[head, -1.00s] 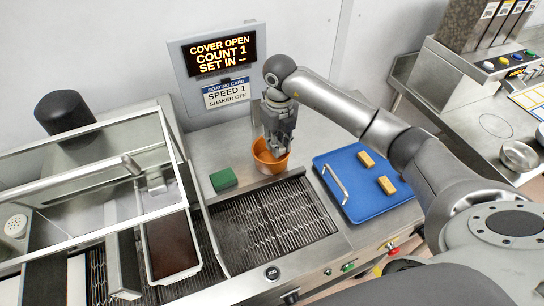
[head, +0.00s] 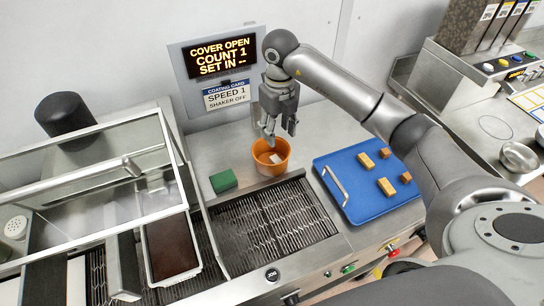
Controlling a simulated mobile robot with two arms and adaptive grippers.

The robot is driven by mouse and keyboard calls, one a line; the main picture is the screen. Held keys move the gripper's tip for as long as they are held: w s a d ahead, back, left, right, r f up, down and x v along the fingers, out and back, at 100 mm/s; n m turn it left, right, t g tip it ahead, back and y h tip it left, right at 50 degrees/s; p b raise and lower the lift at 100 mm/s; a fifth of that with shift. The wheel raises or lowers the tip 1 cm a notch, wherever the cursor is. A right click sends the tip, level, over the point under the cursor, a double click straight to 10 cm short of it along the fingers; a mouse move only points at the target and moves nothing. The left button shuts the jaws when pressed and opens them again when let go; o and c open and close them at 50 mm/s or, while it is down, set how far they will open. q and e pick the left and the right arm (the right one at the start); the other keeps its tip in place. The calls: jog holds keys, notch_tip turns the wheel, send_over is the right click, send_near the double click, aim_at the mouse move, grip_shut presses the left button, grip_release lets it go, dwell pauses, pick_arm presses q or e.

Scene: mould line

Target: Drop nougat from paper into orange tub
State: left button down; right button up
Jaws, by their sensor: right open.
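The orange tub (head: 268,170) stands on the steel top behind the wire belt, upright. A small pale piece (head: 276,158) lies inside it; I cannot tell for sure whether it is nougat. My right gripper (head: 281,133) is open, fingers pointing down, just above the tub's back rim, with nothing between its fingers. No paper is clearly recognisable. Tan blocks lie on the blue tray (head: 350,201) to the right: one tan block (head: 366,160), another tan block (head: 386,187), and a third (head: 385,153) near my arm. A browner block (head: 405,177) lies beside them. My left gripper is not in view.
A green block (head: 223,181) sits left of the tub. The wire belt (head: 275,222) in front is bare. A clear cover (head: 90,180) stands raised at left over a dark pan (head: 172,250). A sign panel (head: 219,70) stands behind. A metal bowl (head: 518,156) is far right.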

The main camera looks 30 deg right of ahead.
notch_tip(320, 180, up, 6)
jog(key=shift+r, duration=0.15)
jog(key=shift+s, duration=0.1)
dwell(0.5)
